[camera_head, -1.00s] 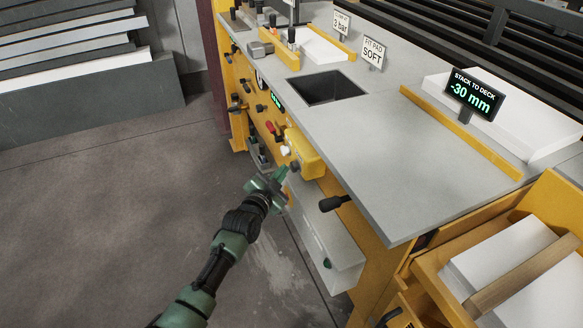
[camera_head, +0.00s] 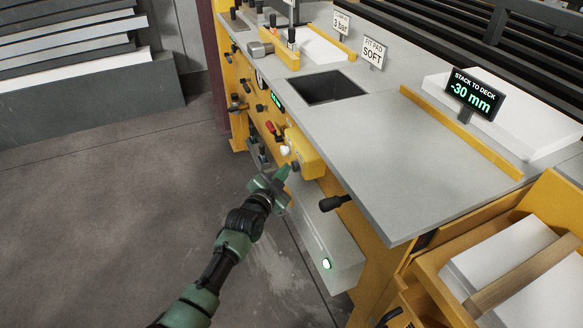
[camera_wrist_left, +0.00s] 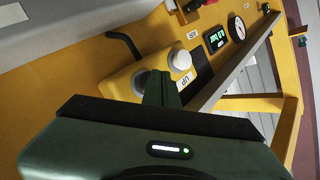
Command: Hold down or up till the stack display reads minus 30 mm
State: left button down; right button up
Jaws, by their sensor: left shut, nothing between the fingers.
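The stack display (camera_head: 472,94) on the bench top reads "STACK TO DECK -30 mm". A yellow button box (camera_head: 306,153) sits on the bench front; it also shows in the left wrist view (camera_wrist_left: 120,82). There it carries a white button (camera_wrist_left: 180,60), a dark grey button (camera_wrist_left: 140,82) partly hidden by my fingers, and an "UP" label (camera_wrist_left: 186,82). My left gripper (camera_head: 284,173) is shut and empty, its tips close to the box's near end. In the left wrist view its fingers (camera_wrist_left: 162,80) overlap the grey button; I cannot tell if they touch it. My right gripper is out of view.
A black handle (camera_head: 335,203) sticks out of the bench front. A yellow tray (camera_head: 555,205) with white boards stands at lower right.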

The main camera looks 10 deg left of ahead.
pick_arm(q)
jog(key=shift+w+d, duration=0.1)
jog(key=shift+d, duration=0.05)
dwell(0.6)
jog(key=shift+s+a+p, duration=0.35)
jog(key=shift+s+a, duration=0.2)
jog(key=shift+a, duration=0.2)
jog(key=s+a, duration=0.1)
jog(key=s+a+p, duration=0.1)
jog(key=a, duration=0.2)
jog(key=shift+s+a, duration=0.1)
jog(key=shift+s, duration=0.3)
